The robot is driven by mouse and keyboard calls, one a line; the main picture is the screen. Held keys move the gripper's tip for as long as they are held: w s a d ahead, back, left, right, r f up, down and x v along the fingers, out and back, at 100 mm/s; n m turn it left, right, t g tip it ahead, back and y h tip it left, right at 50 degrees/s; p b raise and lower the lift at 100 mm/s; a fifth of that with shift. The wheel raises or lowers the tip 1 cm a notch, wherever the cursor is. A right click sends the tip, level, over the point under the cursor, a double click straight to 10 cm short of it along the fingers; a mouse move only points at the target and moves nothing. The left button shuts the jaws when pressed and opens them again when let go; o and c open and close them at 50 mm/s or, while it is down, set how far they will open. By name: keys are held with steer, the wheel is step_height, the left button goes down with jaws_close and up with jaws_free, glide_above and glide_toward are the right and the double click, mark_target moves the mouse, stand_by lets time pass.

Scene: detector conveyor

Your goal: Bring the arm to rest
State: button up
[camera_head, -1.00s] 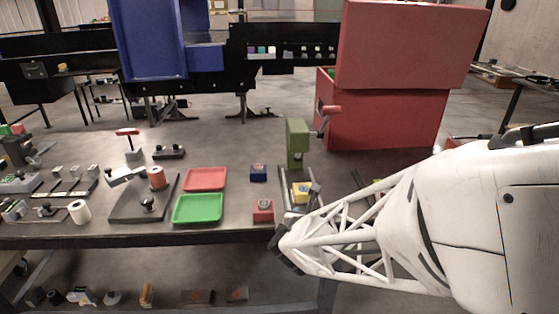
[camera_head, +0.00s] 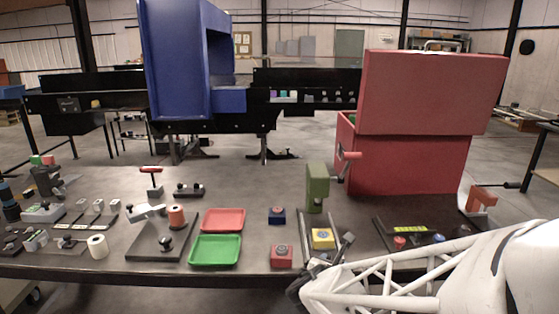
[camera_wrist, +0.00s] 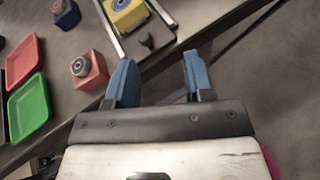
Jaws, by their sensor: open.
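My white lattice arm comes in from the lower right in the head view, and my gripper (camera_head: 305,285) is at the table's front edge, close to the rail fixture. In the wrist view my gripper (camera_wrist: 157,84) shows two blue fingertips set wide apart with nothing between them. Below the fingers are the dark table edge and grey floor. Just beyond the fingertips is a dark knob (camera_wrist: 147,39) at the end of the metal rails. The yellow block (camera_wrist: 124,12) sits between those rails, and the red block (camera_wrist: 88,70) is left of my fingers, apart from them.
A green tray (camera_head: 215,264), a red tray (camera_head: 223,213) and a blue block (camera_head: 277,215) lie left of the rails. A green upright press (camera_head: 317,188) stands behind the yellow block. A large red machine (camera_head: 412,160) stands at the right and a blue one (camera_head: 172,65) behind.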

steer(key=s+d+r+m+g+h, duration=0.1)
steer(key=s+d+r+m+g, duration=0.2)
steer(key=s+d+m, duration=0.35)
steer(key=s+d+r+m+g+h, duration=0.1)
steer(key=s+d+r+m+g, duration=0.25)
steer(key=m, duration=0.65)
steer(key=s+a+r+m+g+y, duration=0.1)
steer(key=s+a+r+m+y, duration=0.1)
steer(key=s+m, duration=0.4)
steer(key=s+a+r+m+g+y, duration=0.2)
steer(key=s+m+y, duration=0.3)
steer(key=m, duration=0.3)
steer(key=shift+s+a+r, duration=0.45)
steer(key=shift+s+a, duration=0.2)
steer(key=shift+a, duration=0.25)
